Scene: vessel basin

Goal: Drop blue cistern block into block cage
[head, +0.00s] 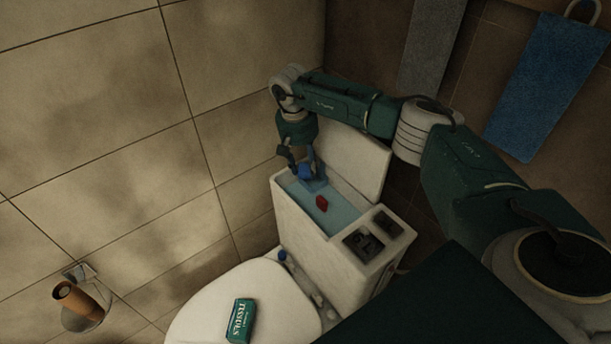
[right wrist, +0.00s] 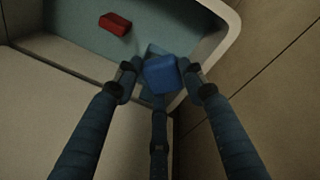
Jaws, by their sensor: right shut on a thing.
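The blue cistern block (head: 305,171) is between the fingertips of my right gripper (head: 303,165), over the back left end of the open cistern (head: 334,232). The right wrist view shows the blue block (right wrist: 160,74) pinched between the fingers of the right gripper (right wrist: 161,78). A light blue patch around the block could be water or a cage part; I cannot tell. A red block (head: 321,203) lies in the cistern and also shows in the right wrist view (right wrist: 115,24). Two dark square compartments (head: 363,241) are at the cistern's front right end; which is the block cage is unclear. My left gripper is out of view.
The cistern lid (head: 352,158) stands upright behind the cistern. A green tissue box (head: 239,320) lies on the closed toilet lid (head: 200,300). A tiled wall is close on the left. A blue towel (head: 545,85) hangs at the right.

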